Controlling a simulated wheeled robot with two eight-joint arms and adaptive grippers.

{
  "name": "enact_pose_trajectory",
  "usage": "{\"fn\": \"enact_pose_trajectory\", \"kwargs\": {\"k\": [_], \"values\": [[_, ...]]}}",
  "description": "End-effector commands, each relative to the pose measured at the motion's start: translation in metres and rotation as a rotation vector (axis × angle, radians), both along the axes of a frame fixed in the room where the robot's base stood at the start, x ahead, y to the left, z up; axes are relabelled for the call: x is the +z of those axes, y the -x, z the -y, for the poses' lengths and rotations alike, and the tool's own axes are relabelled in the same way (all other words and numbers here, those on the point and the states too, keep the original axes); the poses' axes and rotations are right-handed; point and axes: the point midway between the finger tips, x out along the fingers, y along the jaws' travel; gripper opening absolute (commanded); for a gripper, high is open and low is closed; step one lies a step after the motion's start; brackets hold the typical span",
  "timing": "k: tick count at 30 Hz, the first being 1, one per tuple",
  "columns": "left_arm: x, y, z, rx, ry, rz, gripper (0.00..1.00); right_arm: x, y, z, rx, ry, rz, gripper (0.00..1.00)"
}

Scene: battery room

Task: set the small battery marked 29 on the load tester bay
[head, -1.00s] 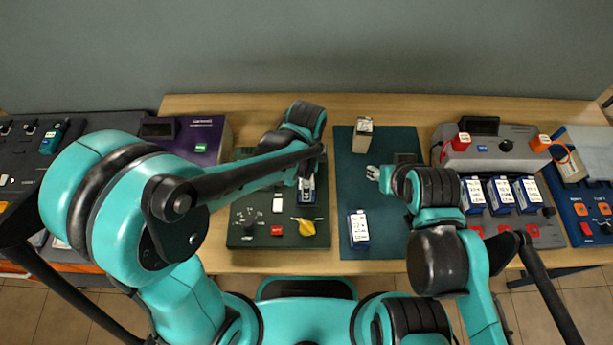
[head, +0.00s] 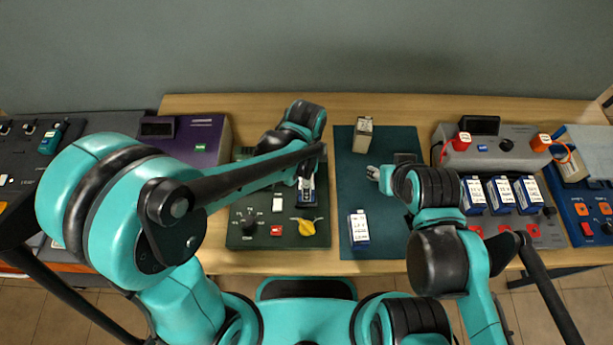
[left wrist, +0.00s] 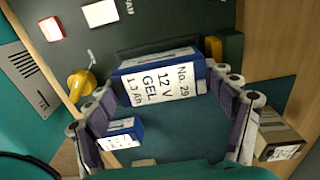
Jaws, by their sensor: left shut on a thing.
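The small battery marked No. 29 (left wrist: 160,88) is blue with a white label reading 12 V GEL 1.3 Ah. My left gripper (left wrist: 168,108) is shut on it, with fingers at both ends of the battery. In the head view the left gripper (head: 306,180) is over the right part of the dark green load tester (head: 240,236), with the battery (head: 307,196) below it. The battery hides the bay, so I cannot tell whether it touches the bottom. My right gripper (head: 373,173) hangs over the teal mat; its finger opening is unclear.
Another blue battery (head: 359,228) and a beige battery (head: 362,136) stand on the teal mat (head: 345,185). A yellow knob (head: 308,228) sits in front of the bay. A grey charger (head: 490,155) with several batteries is at right. A purple unit (head: 205,135) is at back left.

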Motion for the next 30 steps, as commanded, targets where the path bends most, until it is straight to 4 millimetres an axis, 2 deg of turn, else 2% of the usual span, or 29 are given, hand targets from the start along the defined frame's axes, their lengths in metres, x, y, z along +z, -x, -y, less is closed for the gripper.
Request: {"fn": "enact_pose_trajectory", "kwargs": {"k": [21, 22, 23, 30], "values": [[-0.012, 0.000, 0.000, 0.000, 0.000, 0.000, 0.29, -0.011, 0.000, 0.000, 0.000, 0.000, 0.000, 0.40], [-0.012, 0.000, 0.000, 0.000, 0.000, 0.000, 0.88, -0.010, 0.000, 0.000, 0.000, 0.000, 0.000, 0.40], [-0.012, 0.000, 0.000, 0.000, 0.000, 0.000, 0.92, -0.010, 0.000, 0.000, 0.000, 0.000, 0.000, 0.40], [-0.011, 0.000, 0.000, 0.000, 0.000, 0.000, 0.92, -0.010, 0.000, 0.000, 0.000, 0.000, 0.000, 0.40]]}}
